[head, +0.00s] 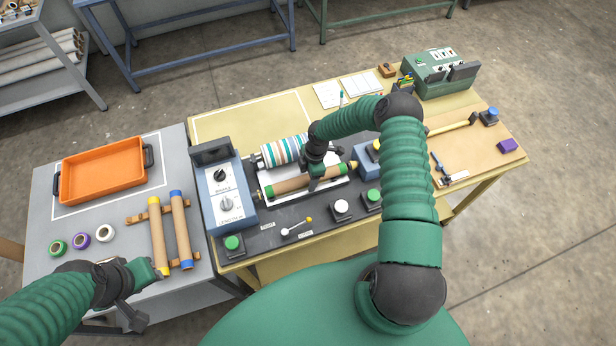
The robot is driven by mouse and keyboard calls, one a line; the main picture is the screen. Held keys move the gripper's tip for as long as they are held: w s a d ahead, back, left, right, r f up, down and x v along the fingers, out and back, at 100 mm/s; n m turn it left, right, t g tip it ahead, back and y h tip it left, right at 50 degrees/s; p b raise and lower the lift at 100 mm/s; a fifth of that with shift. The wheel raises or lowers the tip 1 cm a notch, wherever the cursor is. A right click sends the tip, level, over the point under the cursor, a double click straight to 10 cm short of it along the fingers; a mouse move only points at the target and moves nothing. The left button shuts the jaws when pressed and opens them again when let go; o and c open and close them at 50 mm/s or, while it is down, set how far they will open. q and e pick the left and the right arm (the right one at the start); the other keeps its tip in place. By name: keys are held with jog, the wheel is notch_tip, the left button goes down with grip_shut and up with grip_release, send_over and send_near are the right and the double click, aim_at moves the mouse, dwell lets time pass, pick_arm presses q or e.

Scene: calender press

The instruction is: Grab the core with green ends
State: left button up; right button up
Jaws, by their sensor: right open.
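A brown core with a green left end (291,184) lies across the white bed of the press in the middle of the bench. Two other cores lie on a wooden rack at the left: one with yellow ends (157,235) and one with blue ends (182,232). My left gripper (158,272) is low beside the near end of the yellow-ended core; its jaw opening is unclear.
A striped roller (284,150) lies behind the core. A dial box (226,198) stands left of the press, and buttons, including a white one (341,206), stand in front. An orange tray (103,170) and several small rolls are on the left table.

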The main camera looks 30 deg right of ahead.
jog(key=shift+w+a, duration=0.1)
jog(key=shift+a, duration=0.25)
jog(key=shift+c, duration=0.8)
jog(key=shift+a, duration=0.15)
jog(key=c, duration=1)
jog(key=shift+d, duration=0.4)
grip_shut()
